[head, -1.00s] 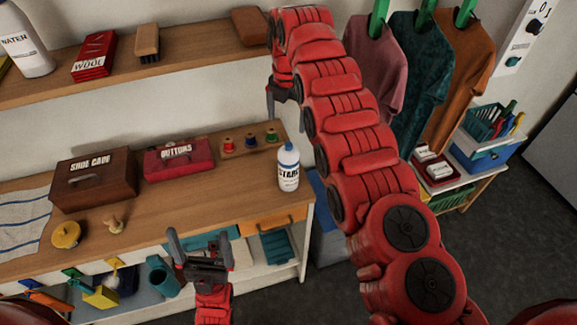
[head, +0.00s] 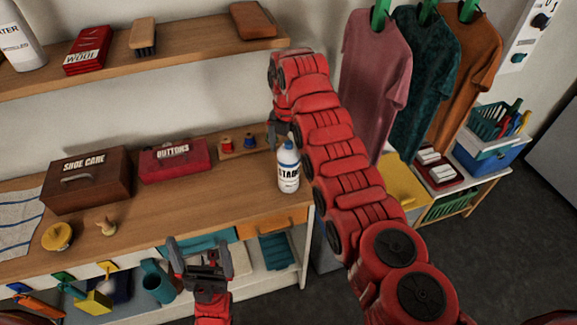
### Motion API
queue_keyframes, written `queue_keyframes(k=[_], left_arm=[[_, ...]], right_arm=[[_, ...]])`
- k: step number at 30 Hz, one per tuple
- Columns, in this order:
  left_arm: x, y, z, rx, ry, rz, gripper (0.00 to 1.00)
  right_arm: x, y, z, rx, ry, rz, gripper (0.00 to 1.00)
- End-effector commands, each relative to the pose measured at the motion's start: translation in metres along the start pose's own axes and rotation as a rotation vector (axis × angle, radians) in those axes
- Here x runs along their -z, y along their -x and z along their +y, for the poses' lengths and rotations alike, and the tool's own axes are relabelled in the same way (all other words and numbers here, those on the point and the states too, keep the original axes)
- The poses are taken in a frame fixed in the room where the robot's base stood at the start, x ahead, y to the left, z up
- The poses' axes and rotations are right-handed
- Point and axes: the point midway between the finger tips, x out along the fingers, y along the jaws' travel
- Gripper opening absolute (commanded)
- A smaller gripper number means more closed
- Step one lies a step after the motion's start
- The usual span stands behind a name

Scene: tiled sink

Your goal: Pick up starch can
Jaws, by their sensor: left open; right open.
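The starch can (head: 288,172) is a white bottle with a blue top and a dark-lettered label. It stands upright on the wooden counter near its right end. My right gripper (head: 274,132) is just behind and to the upper left of the can in the head view. It is open and partly hidden by its own red arm, and I cannot tell whether it touches the can. My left gripper (head: 199,248) is open and empty, in front of the counter's front edge, to the lower left of the can.
A brown shoe care box (head: 88,182), a red buttons box (head: 174,160) and a spool rack (head: 238,147) stand on the counter left of the can. A shelf (head: 185,52) runs above. Shirts (head: 372,75) hang at right.

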Motion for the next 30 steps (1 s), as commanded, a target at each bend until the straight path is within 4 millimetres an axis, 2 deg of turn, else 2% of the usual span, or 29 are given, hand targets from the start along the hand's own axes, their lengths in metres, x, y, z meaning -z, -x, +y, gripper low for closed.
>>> queue_keyframes(k=[8, 13, 18, 25, 30], left_arm=[[0.002, -0.013, -0.001, 0.0, 0.0, 0.0, 1.0], [0.005, -0.032, -0.002, 0.0, 0.0, 0.0, 1.0], [0.006, -0.035, -0.002, 0.0, 0.0, 0.0, 1.0], [0.006, -0.033, -0.002, 0.0, 0.0, 0.0, 1.0], [0.006, -0.033, -0.002, 0.0, 0.0, 0.0, 1.0]], right_arm=[[-0.001, -0.013, 0.001, -0.001, 0.001, -0.001, 1.0], [-0.002, -0.035, 0.0, 0.003, 0.002, 0.002, 1.0], [-0.003, -0.056, -0.001, 0.001, 0.0, 0.001, 1.0], [-0.004, -0.059, 0.0, -0.002, 0.0, -0.002, 1.0], [-0.004, -0.059, 0.0, -0.002, 0.0, -0.002, 0.69]])
